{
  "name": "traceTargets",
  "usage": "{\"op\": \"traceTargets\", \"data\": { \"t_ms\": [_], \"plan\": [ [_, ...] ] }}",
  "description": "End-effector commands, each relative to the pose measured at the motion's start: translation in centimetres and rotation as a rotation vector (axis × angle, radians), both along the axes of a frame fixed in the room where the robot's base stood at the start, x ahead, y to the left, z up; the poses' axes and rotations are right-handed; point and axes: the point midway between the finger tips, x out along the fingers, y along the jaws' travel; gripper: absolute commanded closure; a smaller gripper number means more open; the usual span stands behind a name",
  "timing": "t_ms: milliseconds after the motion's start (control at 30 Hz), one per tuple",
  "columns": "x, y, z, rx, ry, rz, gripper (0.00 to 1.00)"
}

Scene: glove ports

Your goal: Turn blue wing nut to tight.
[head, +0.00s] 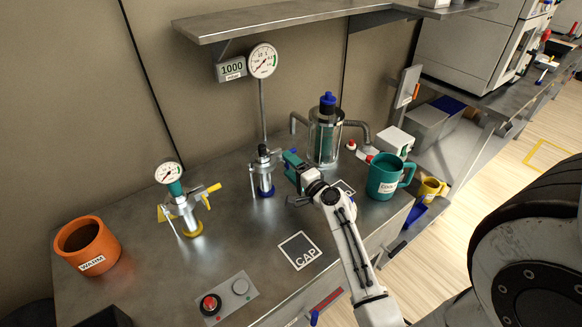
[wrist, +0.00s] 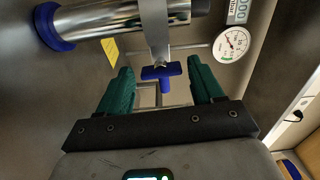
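The blue wing nut (wrist: 160,72) shows in the wrist view, on the end of a metal bracket. Its wings run crosswise in the picture. My gripper (wrist: 161,84) has green fingers, spread wide, one on each side of the wing nut, with clear gaps and nothing held. I cannot make out the wing nut there. The metal cylinder with its blue ring also crosses the upper left of the wrist view (wrist: 130,20).
A dial gauge (head: 263,61) and a 1000 display (head: 231,69) are above the fitting. A glass vessel (head: 325,140) and teal mug (head: 385,178) stand to the right. Bench space around the CAP square (head: 300,250) is clear.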

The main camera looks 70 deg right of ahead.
Motion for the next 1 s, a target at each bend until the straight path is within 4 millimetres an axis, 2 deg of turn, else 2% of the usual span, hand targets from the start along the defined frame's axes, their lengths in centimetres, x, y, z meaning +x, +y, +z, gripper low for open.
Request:
{"op": "traceTargets", "data": {
  "t_ms": [67,300,433,800,1000],
  "plan": [
    [0.0,0.0,0.0,-0.001,-0.001,0.000,0.26],
    [0.0,0.0,0.1,-0.001,0.000,0.001,0.26],
    [-0.7,0.5,0.0,-0.001,0.000,0.001,0.26],
    [-6.3,4.0,-0.3,0.000,0.001,0.001,0.26],
    [-8.5,5.3,-0.1,-0.001,0.001,0.000,0.26]
  ]
}}
